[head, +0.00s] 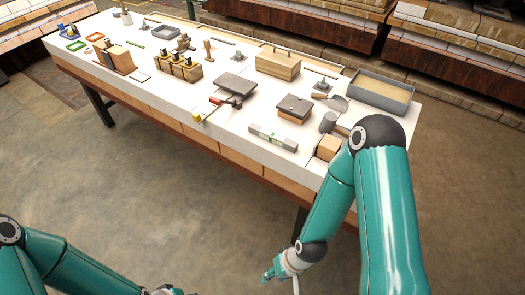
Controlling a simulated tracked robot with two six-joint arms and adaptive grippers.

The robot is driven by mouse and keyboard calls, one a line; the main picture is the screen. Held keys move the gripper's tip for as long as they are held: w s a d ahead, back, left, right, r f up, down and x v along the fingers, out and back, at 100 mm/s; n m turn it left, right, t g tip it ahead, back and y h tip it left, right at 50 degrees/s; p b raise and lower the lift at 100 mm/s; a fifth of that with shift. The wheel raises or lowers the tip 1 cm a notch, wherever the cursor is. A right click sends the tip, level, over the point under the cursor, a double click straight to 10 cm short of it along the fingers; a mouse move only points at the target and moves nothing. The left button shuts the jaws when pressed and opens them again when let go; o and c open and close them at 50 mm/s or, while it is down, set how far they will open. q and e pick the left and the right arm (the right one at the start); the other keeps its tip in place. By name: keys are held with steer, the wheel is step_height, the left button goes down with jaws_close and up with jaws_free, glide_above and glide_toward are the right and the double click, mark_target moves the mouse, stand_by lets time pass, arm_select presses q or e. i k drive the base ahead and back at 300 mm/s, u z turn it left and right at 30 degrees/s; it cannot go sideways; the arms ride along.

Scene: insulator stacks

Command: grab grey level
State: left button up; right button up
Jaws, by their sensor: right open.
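The grey level (272,138) is a short pale grey bar with a greenish patch near its middle. It lies flat on the white tabletop near the front edge, right of the table's middle in the head view. My right gripper (282,279) hangs low in front of the table, below the level in the picture and well apart from it. It is open and holds nothing that I can see; its lower part is cut off by the bottom edge.
A red-and-yellow tool (216,103) and a dark flat plate (237,84) lie left. A grey tray (380,92) stands at the right end.

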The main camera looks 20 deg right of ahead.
mark_target(290, 145)
steer(key=z, duration=0.15)
steer(key=i, duration=0.9)
